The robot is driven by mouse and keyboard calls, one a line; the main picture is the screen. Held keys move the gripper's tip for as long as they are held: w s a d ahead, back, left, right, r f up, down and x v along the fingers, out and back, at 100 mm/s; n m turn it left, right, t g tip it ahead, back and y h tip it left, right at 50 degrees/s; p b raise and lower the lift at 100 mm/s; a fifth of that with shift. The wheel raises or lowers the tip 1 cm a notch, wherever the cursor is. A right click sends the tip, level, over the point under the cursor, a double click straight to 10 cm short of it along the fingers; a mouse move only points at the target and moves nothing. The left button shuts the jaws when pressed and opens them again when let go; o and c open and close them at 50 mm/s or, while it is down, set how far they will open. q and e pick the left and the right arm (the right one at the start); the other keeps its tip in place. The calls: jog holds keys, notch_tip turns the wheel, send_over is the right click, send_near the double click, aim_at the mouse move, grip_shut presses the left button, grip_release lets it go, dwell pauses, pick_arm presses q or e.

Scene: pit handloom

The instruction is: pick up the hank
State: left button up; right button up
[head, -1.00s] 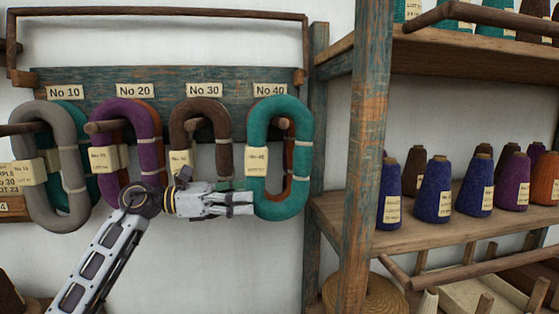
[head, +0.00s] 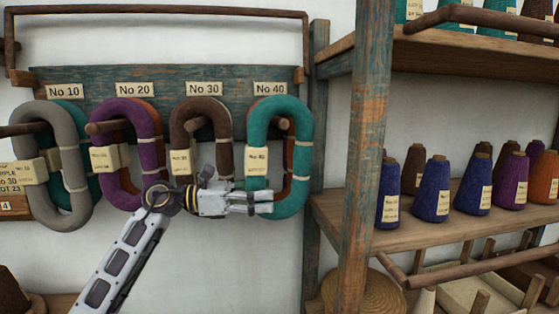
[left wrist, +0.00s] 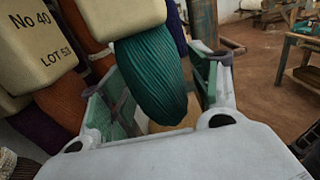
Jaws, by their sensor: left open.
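Several yarn hanks hang on pegs under number cards on a blue-green board in the head view. The teal hank (head: 300,150) hangs under the No 40 card, with a paper tag (head: 257,167) on its left side and an orange-brown hank behind it. My left gripper (head: 268,203) is at the lower left of the teal hank. In the left wrist view the teal hank's lower bend (left wrist: 150,75) lies between the two open fingers (left wrist: 165,100). The brown hank (head: 188,140) hangs to the left, partly hidden behind my gripper. My right gripper is not seen.
A purple hank (head: 148,160) and a grey hank (head: 40,140) hang further left. A wooden shelf post (head: 366,150) stands to the right. Blue and purple yarn cones (head: 432,192) stand on the shelf behind it.

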aim_at(274, 190)
pick_arm(q)
jog(key=shift+w+d+r, duration=0.15)
jog(key=shift+d, duration=0.75)
jog(key=shift+w+d+p, duration=0.1)
jog(key=shift+d+p, duration=0.25)
jog(key=shift+d, duration=0.25)
jog(key=c, duration=1.2)
jog(key=shift+s+r+b, duration=0.2)
jog(key=shift+s+b, duration=0.1)
jog(key=shift+s, duration=0.05)
jog(key=shift+r, duration=0.35)
notch_tip(274, 190, up, 7)
jog(key=shift+f+b, duration=0.1)
jog(key=shift+b, duration=0.25)
jog(key=s+d+r+b, duration=0.1)
jog(key=s, duration=0.5)
jog(key=s+d+r+b, duration=0.1)
jog(key=s, duration=0.5)
jog(key=s+d+r+b, duration=0.1)
jog(key=s+d+b, duration=0.1)
jog(key=s, duration=0.5)
jog(key=shift+r, duration=0.2)
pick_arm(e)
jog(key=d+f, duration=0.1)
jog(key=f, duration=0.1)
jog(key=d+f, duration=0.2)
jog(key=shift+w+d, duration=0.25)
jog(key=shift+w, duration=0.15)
